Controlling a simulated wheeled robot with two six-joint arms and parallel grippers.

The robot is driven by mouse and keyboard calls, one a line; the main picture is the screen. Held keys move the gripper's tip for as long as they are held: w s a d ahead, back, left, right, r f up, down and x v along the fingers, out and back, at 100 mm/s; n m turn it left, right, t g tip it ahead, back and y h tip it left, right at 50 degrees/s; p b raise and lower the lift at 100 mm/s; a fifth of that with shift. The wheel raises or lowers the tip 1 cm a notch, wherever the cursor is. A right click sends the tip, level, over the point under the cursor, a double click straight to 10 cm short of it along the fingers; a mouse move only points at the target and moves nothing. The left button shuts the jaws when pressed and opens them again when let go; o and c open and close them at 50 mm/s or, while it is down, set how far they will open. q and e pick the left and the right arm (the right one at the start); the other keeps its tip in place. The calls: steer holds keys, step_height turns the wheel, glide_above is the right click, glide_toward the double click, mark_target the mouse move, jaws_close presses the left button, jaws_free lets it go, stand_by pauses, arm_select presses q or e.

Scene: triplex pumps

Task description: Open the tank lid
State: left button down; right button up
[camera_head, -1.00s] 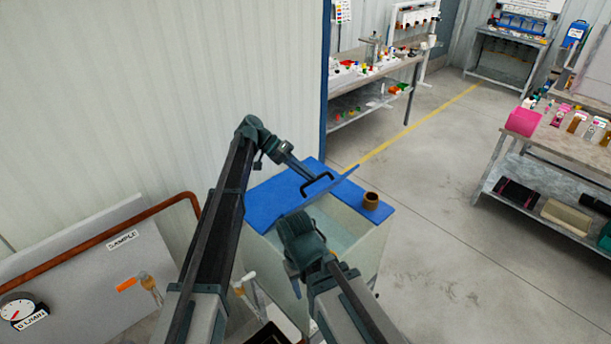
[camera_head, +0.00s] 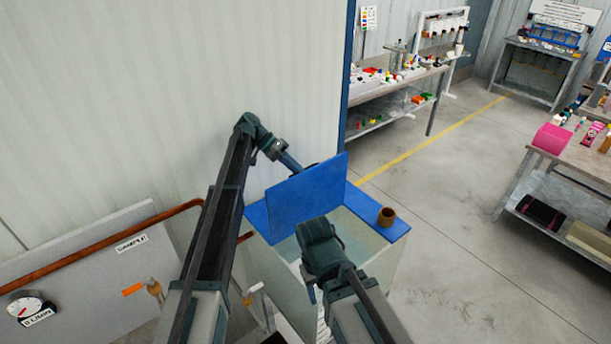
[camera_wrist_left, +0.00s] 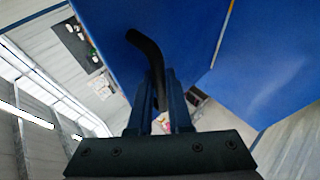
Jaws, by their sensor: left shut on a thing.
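The blue tank lid (camera_head: 308,193) stands raised and steeply tilted above the pale tank (camera_head: 378,250), whose inside shows below it. My left gripper (camera_wrist_left: 160,95) is shut on the black lid handle (camera_wrist_left: 146,45), which shows between its fingers in the left wrist view. In the head view the handle and my left fingertips are hidden behind the raised lid. My right gripper (camera_head: 310,288) hangs in front of the tank, and its fingers are too hidden to tell their state.
A brown cup-like fitting (camera_head: 387,217) stands on the blue tank top's right corner. A grey panel with a gauge (camera_head: 25,308) and brown pipe (camera_head: 130,238) is at the left. A wall is behind the tank. Open floor (camera_head: 450,240) lies to the right.

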arm_select(q)
steer(key=shift+w+a+f, duration=0.15)
steer(key=shift+w, duration=0.2)
steer(key=c, duration=1.3)
jaws_free()
steer(key=o, duration=0.5)
steer(key=shift+w+d+f, duration=0.1)
steer(key=shift+w+d, duration=0.05)
steer(key=shift+d, duration=0.05)
steer(key=shift+c, duration=0.2)
steer(key=shift+a, duration=0.1)
steer(key=shift+r, duration=0.2)
